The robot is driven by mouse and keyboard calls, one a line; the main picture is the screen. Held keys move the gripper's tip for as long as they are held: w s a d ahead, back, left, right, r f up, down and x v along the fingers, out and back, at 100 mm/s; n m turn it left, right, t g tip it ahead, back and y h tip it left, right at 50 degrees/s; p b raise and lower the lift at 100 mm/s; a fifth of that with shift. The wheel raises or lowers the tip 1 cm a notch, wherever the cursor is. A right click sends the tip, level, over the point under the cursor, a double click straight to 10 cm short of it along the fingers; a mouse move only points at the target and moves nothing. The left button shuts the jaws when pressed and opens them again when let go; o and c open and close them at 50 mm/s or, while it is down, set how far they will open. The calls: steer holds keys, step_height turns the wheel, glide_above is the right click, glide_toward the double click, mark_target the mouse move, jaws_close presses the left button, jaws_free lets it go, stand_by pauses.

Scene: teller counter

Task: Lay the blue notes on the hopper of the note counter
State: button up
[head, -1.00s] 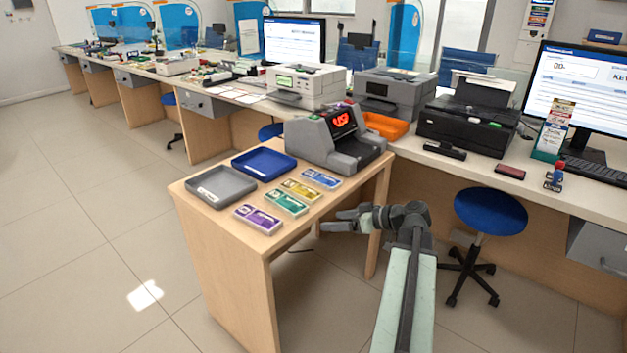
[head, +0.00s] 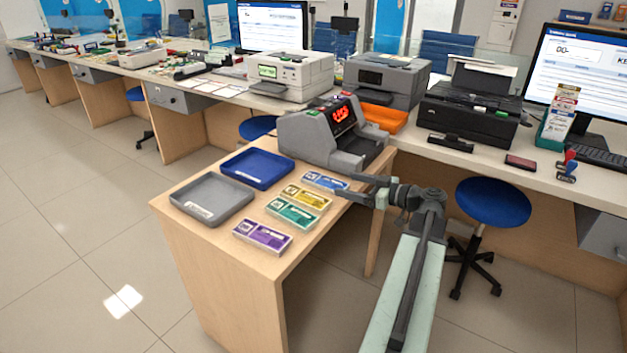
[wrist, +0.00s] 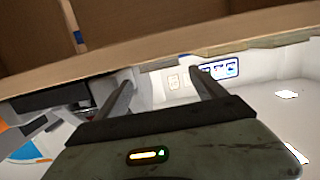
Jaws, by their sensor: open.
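The blue notes (head: 325,181) lie flat on the small wooden table, at the far right end of a row of note bundles. The grey note counter (head: 335,137) stands just behind them, with red digits on its display. My gripper (head: 344,188) is at the table's right edge beside the blue notes, its fingers pointing left towards them. One finger overlaps the notes' right end in the head view; I cannot tell whether they touch. In the wrist view my gripper (wrist: 162,74) is open and empty, facing the table's edge; the notes are not seen there.
Yellow (head: 306,197), green (head: 291,214) and purple (head: 262,237) bundles lie in the same row. A grey tray (head: 211,220) and a blue tray (head: 257,184) sit to their left. A blue stool (head: 493,203) stands right of my arm. The orange tray (head: 382,118) is behind the counter.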

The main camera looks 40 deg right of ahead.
mark_target(327, 181)
steer(key=shift+x, duration=1.45)
steer(key=shift+w+a+f+b, duration=0.2)
steer(key=shift+w+b, duration=0.2)
steer(key=shift+b, duration=0.05)
steer(key=x, duration=0.4)
steer(key=shift+w+a+f+b, duration=0.1)
steer(key=shift+b, duration=0.3)
steer(key=c, duration=1.6)
step_height(327, 181, up, 30)
steer(key=p, duration=2.9)
steer(key=shift+f+p, duration=0.2)
steer(key=shift+p, duration=0.1)
